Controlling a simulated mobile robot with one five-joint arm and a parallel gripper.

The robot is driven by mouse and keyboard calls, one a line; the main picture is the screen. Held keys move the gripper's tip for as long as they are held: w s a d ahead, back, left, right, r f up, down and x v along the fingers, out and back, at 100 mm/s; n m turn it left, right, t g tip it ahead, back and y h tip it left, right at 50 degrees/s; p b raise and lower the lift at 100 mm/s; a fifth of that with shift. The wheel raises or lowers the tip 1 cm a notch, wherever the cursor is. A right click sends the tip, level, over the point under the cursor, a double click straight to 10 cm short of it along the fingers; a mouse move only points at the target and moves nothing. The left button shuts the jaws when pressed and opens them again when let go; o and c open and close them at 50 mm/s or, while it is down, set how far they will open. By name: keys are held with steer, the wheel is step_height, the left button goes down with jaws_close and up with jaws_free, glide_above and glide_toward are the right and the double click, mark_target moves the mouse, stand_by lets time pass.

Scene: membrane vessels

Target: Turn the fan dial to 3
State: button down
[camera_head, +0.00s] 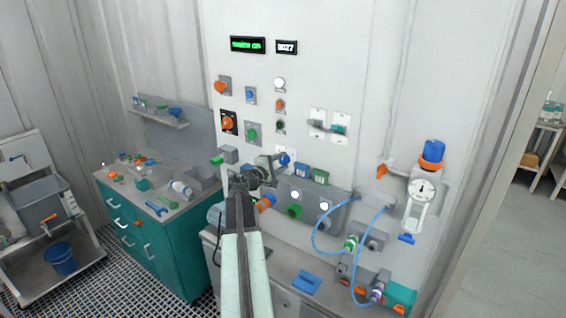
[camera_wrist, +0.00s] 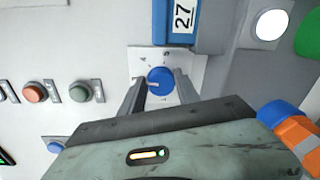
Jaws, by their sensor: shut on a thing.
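The fan dial appears to be the blue round knob (camera_wrist: 161,81) on a pale square plate (camera_wrist: 143,62) in the wrist view. A light pointer mark shows on the knob's left side; I cannot read any numbers around it. In the head view the blue knob (camera_head: 285,159) sits on the white panel, partly behind my arm. My gripper (camera_wrist: 160,88) has one finger on each side of the knob and is shut on it. In the head view my gripper (camera_head: 272,166) reaches the panel at the knob.
An orange-and-blue fitting (camera_wrist: 290,125) lies near the gripper's right side. Red and green buttons (camera_wrist: 36,92) are to the left. Blue hoses (camera_head: 325,245) loop at the right in the head view.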

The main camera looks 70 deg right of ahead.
steer(key=shift+f+n, duration=0.1)
steer(key=shift+n, duration=0.5)
steer(key=c, duration=0.9)
jaws_free()
steer(key=v, duration=0.8)
steer(key=shift+w+p, duration=0.15)
steer(key=shift+p, duration=0.2)
